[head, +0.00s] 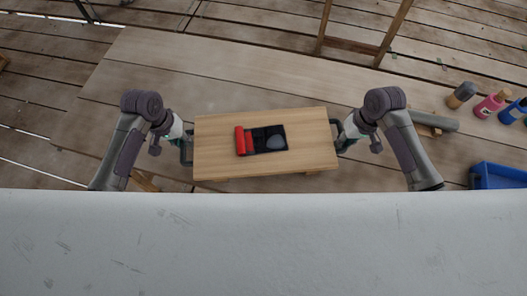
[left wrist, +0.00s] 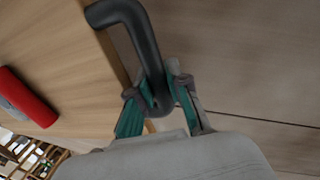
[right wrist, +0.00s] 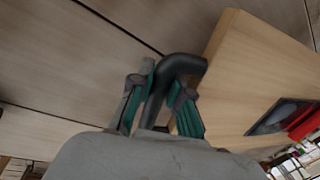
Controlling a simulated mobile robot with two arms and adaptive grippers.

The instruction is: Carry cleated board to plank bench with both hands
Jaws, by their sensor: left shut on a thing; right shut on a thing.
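The cleated board (head: 215,165) is a light wooden panel with dark handles at its two ends, in the middle of the head view. On it lie a red cylinder (head: 240,141) and a dark tray (head: 258,134) with a grey rounded thing (head: 276,142) in it. My left gripper (head: 186,146) is shut on the dark left handle (left wrist: 137,35), seen close in the left wrist view. My right gripper (head: 337,137) is shut on the dark right handle (right wrist: 183,66). The board looks roughly level between both grippers.
A broad plank surface (head: 150,70), likely the plank bench, lies beyond and under the board. At the right are several bottles (head: 492,104), a grey cylinder (head: 435,121) and a blue crate (head: 500,177). Wooden legs (head: 395,35) stand at the back.

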